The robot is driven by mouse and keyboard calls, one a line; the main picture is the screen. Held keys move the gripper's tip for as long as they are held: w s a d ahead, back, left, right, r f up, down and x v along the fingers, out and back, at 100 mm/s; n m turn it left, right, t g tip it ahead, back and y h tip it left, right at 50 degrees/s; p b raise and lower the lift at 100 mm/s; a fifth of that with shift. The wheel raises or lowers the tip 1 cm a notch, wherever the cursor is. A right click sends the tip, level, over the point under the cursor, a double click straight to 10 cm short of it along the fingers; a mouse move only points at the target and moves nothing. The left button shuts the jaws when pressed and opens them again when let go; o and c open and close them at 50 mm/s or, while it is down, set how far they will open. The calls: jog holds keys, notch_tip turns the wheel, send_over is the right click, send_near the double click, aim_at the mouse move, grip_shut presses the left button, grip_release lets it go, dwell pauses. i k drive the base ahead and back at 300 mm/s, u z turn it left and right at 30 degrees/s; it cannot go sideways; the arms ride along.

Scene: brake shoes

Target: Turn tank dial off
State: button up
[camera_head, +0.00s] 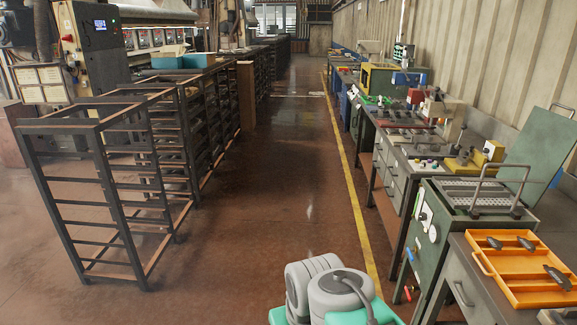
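A green metal tank (449,251) with a raised lid (543,158) stands at the right, with a wire handle and a perforated tray at its top. Its left-facing front has a white round dial (433,233) and a small dark knob on a white plate (422,216) just above it. The dial setting is too small to read. Grey and teal parts of my own arm show at the bottom centre, left of the tank and apart from it. My gripper is not in view.
An orange tray (483,262) with dark brake shoes sits on a grey cabinet (462,290) right of the tank. Cluttered workbenches (388,165) line the right wall. Black metal racks (110,215) stand at the left. The brown floor aisle (290,190) between is clear.

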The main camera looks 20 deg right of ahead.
aim_at(423, 215)
jog(key=z, duration=0.2)
jog(key=i, duration=2.45)
jog(key=z, duration=0.65)
jog(key=i, duration=0.55)
jog(key=z, duration=0.2)
